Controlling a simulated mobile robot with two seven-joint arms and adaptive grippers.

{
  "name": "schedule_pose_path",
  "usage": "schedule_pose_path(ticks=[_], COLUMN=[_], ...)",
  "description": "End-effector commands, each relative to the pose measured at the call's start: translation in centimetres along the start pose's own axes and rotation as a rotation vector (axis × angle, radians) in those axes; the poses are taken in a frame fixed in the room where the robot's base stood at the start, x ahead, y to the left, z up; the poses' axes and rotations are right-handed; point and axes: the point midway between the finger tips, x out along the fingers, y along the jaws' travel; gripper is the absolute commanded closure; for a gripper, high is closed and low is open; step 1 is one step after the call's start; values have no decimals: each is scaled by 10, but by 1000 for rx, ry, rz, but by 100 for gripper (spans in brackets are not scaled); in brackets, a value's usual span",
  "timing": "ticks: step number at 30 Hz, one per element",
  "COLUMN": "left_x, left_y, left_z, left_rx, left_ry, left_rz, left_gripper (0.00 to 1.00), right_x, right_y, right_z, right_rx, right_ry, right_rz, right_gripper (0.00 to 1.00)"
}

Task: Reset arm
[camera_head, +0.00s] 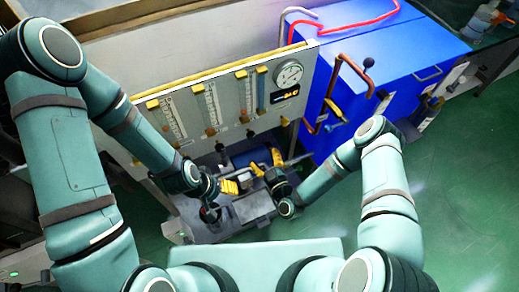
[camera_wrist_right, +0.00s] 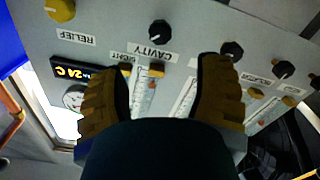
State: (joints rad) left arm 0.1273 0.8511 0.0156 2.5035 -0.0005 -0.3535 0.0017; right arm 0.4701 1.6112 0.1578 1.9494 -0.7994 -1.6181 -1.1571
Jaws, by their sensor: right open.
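My right gripper (camera_head: 267,163) comes in from the right in the head view, below the grey panel (camera_head: 228,92). Its yellow-brown fingers stand wide apart, and the right wrist view shows the open right gripper (camera_wrist_right: 160,85) with nothing between the fingertips. In that view the panel (camera_wrist_right: 205,45) is behind the fingers, with the knob labelled CAVITY (camera_wrist_right: 159,31) just beyond the gap. My left gripper (camera_head: 228,187) is low in front of the panel, left of the right one. Its yellow finger pads show, but its opening is unclear.
The panel carries flow tubes (camera_head: 210,103), a round gauge (camera_head: 289,73) and a digital display (camera_head: 284,93). A blue cabinet (camera_head: 400,60) with a copper pipe (camera_head: 333,88) stands to the right. Green floor (camera_head: 450,190) is clear at the right.

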Motion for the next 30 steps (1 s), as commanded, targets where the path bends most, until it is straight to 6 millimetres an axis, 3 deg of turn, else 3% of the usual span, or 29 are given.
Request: schedule_pose_path(ticks=[22, 26, 30], left_x=[0, 0, 0], left_y=[0, 0, 0], left_z=[0, 0, 0], left_rx=[0, 0, 0], left_ry=[0, 0, 0], left_rz=[0, 0, 0], left_gripper=[35, 35, 35], right_x=[-3, -1, -15], right_y=[1, 2, 7], right_z=[-1, 0, 0], right_rx=[19, 113, 304], right_ry=[-24, -149, -420], right_rz=[-31, -145, -280], right_gripper=[35, 35, 35])
